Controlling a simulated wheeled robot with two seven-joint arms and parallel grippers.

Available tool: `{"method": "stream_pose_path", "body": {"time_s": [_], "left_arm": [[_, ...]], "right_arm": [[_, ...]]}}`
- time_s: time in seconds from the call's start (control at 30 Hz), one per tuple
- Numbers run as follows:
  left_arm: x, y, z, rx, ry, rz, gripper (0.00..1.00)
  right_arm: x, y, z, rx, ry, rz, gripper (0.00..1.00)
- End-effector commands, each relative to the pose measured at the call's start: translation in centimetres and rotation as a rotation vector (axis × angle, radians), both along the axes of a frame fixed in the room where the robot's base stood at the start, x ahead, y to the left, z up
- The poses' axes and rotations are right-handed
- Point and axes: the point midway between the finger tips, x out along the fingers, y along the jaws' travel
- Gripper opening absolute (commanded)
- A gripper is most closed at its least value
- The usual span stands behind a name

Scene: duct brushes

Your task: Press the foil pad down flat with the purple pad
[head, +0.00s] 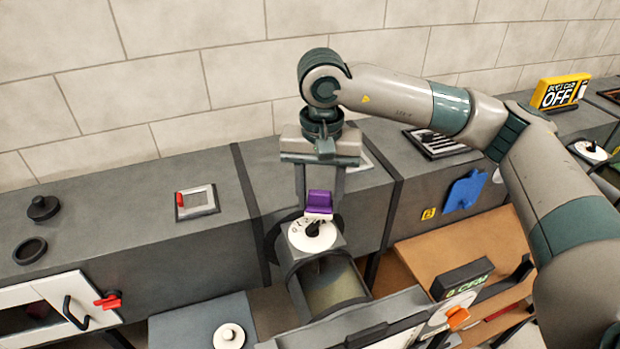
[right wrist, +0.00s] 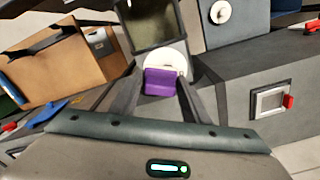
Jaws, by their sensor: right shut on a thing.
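My right gripper (head: 319,205) is shut on the purple pad (head: 319,200), a small block with a pale lower part. It is held between the two fingers above the duct's front edge, next to a white dial with a black knob. In the right wrist view the purple pad (right wrist: 163,82) sits between the fingertips. I cannot identify the foil pad for certain. A small grey framed plate with a red tab (head: 197,200) lies on the duct top to the left; it also shows in the right wrist view (right wrist: 270,101). My left gripper is not in view.
A white dial (head: 299,236) is just below the pad, above an open duct mouth (head: 335,288). A slotted vent (head: 437,143) and a blue piece (head: 465,190) are to the right. Black round caps (head: 43,207) stand at left. The duct top between plate and caps is clear.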

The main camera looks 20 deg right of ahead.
Motion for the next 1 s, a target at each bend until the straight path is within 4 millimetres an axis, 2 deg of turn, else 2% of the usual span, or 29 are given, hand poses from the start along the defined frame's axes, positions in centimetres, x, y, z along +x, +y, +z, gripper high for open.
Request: {"method": "stream_pose_path", "body": {"time_s": [0.2, 0.33, 0.67, 1.0], "left_arm": [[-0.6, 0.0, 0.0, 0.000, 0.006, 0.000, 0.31], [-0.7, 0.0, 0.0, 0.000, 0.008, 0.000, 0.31], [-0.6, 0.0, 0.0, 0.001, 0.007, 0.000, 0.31], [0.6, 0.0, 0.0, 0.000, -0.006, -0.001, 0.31]], "right_arm": [[-1.7, -0.7, -1.7, 0.000, 0.007, 0.319, 0.25], [-2.2, -0.9, -2.2, 0.001, 0.008, 0.425, 0.25], [-2.4, -0.9, -2.3, 0.002, 0.009, 0.470, 0.25], [-2.4, -0.9, -2.3, 0.002, 0.009, 0.468, 0.25]]}}
